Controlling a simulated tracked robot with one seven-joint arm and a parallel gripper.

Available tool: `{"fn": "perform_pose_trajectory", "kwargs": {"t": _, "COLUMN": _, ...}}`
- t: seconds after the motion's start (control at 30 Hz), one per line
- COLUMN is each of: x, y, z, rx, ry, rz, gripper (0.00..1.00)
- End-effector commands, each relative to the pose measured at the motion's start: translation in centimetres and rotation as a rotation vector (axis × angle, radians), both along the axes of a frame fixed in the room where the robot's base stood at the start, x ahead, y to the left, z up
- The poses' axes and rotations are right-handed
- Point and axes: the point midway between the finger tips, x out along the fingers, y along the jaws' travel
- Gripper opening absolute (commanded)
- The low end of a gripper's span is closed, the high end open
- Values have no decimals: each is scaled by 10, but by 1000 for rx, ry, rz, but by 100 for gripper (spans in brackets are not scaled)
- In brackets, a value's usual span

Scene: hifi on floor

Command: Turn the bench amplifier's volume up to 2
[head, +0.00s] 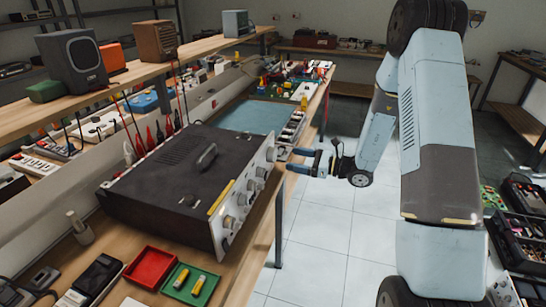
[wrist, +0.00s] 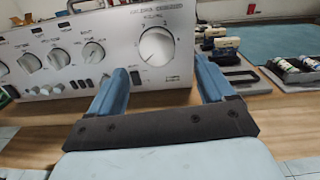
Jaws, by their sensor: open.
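The bench amplifier (head: 165,165) is a dark box with a silver front panel, standing on the wooden bench. In the wrist view its silver panel (wrist: 75,55) shows a row of knobs. The large volume knob (wrist: 158,47), under the printed word VOLUME, sits at the panel's right part. Its scale is too small to read for a setting. My gripper (head: 291,160) is open and empty, level with the panel's far end. In the wrist view, my gripper's fingers (wrist: 163,70) point at the panel either side of the volume knob, apparently short of it. I cannot see any contact.
Red (head: 150,268) and green (head: 192,284) trays lie on the bench before the amplifier. A shelf (head: 130,80) with speakers runs behind it. Small parts and a blue mat (head: 245,117) lie beyond. Open tiled floor (head: 320,225) is right of the bench.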

Motion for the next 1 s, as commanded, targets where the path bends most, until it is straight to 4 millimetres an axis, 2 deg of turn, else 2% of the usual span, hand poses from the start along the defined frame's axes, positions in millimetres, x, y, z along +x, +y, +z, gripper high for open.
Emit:
{"fn": "perform_pose_trajectory", "kwargs": {"t": 0.2, "x": 12, "y": 36, "z": 0, "rx": 0, "ry": 0, "rz": 3, "gripper": 82}}
{"fn": "perform_pose_trajectory", "kwargs": {"t": 0.4, "x": 20, "y": 56, "z": 0, "rx": 0, "ry": -1, "rz": 2, "gripper": 82}}
{"fn": "perform_pose_trajectory", "kwargs": {"t": 0.83, "x": 23, "y": 64, "z": 0, "rx": -1, "ry": 0, "rz": 1, "gripper": 82}}
{"fn": "perform_pose_trajectory", "kwargs": {"t": 1.0, "x": 23, "y": 64, "z": 0, "rx": 0, "ry": 0, "rz": 1, "gripper": 67}}
